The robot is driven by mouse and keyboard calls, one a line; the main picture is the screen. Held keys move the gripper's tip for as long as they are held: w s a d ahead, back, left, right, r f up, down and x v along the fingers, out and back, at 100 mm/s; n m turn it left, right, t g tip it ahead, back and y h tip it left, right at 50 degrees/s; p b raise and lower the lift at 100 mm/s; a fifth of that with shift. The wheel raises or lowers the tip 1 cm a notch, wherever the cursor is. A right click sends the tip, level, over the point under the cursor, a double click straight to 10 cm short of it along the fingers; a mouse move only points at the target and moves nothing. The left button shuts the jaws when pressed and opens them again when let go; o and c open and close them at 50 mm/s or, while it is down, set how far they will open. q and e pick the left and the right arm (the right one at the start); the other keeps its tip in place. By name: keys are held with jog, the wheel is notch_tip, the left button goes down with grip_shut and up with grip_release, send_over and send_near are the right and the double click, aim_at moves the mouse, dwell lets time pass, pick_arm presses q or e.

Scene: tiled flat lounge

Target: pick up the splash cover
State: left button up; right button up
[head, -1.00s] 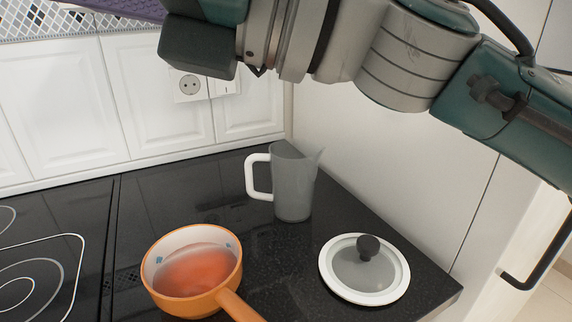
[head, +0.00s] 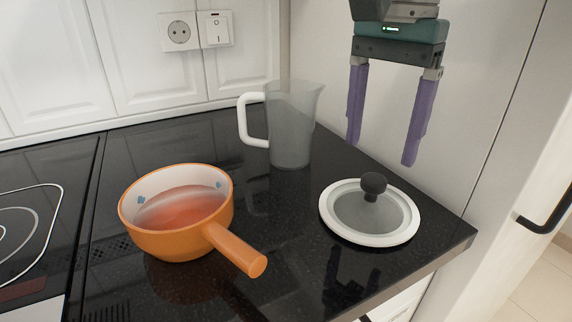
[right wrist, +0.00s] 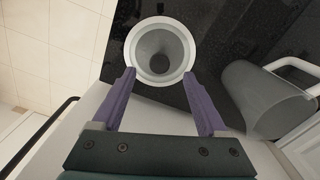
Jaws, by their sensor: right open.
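The splash cover (head: 338,222) is a round lid with a white rim, a grey see-through middle and a black knob. It lies flat on the black counter near its right edge, knob up. It also shows in the right wrist view (right wrist: 185,38), just beyond the fingertips. My right gripper (head: 383,150) is open and empty, its purple fingers pointing down. It hangs above and behind the splash cover in the head view, apart from it. In the right wrist view the gripper (right wrist: 159,76) has its two tips spread toward either side of the rim. My left gripper is out of view.
A grey pitcher (head: 292,125) with a white handle stands behind and left of the cover. An orange pan (head: 170,243) with red contents stands left, its handle (head: 236,250) pointing toward the front right. The white wall is close behind my right gripper.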

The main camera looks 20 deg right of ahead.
aim_at(374, 179)
notch_tip(374, 179, down, 5)
jog(key=shift+d+f, duration=0.15)
jog(key=shift+f, duration=0.05)
jog(key=shift+c, duration=0.2)
grip_shut()
dwell(0.4)
